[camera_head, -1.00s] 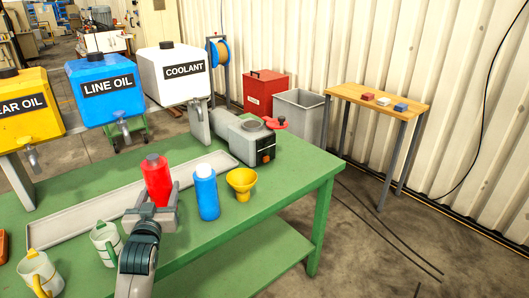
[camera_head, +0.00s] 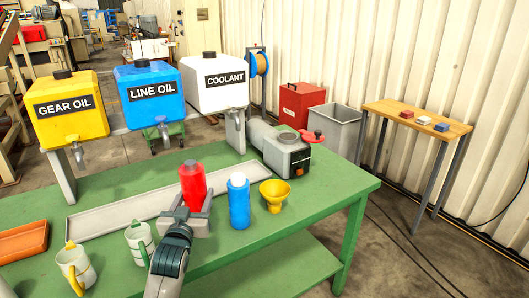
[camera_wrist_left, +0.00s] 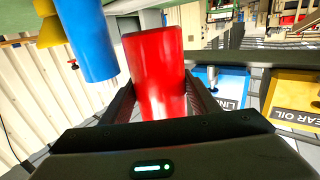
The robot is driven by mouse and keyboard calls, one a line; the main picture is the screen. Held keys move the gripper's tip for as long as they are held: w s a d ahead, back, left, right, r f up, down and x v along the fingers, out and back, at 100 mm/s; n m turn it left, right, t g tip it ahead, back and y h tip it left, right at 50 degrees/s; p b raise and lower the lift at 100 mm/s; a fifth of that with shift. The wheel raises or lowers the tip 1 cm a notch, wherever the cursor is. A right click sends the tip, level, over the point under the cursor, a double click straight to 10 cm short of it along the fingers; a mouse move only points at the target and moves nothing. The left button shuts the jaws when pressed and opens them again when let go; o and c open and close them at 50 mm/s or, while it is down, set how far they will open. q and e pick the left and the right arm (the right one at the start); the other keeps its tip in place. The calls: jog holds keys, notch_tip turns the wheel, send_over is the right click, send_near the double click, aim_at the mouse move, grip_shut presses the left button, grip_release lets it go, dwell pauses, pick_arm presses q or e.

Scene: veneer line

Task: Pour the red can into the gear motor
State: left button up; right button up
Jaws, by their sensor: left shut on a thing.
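The red can (camera_head: 192,184) stands upright at the green bench's middle, with my left gripper (camera_head: 187,212) around its lower part. In the left wrist view the red can (camera_wrist_left: 155,62) fills the space between the two fingers of my left gripper (camera_wrist_left: 160,105), which is shut on it. Whether the can's base touches the bench is hidden by the gripper. The gear motor (camera_head: 286,152), grey with a dark end block and an orange spot, sits at the bench's back right. A red cap-like part (camera_head: 311,136) is at its right side. My right gripper is not in view.
A blue bottle (camera_head: 239,202) and yellow funnel (camera_head: 275,195) stand right of the can. A long grey tray (camera_head: 115,214) lies behind it. Two jugs (camera_head: 74,267) (camera_head: 139,242) and an orange bin (camera_head: 22,242) are at left. Labelled tanks (camera_head: 151,92) stand behind.

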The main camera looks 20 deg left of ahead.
pick_arm(q)
jog(key=s+d+m+h, duration=0.1)
jog(key=s+d+h, duration=0.1)
jog(key=s+d, duration=0.4)
jog(key=s+d+m+h, duration=0.2)
jog(key=s+d, duration=0.4)
jog(key=d, duration=0.8)
jog(key=shift+d+r+t+h, duration=0.3)
jog(key=shift+r+h, duration=0.15)
jog(key=shift+h, duration=0.05)
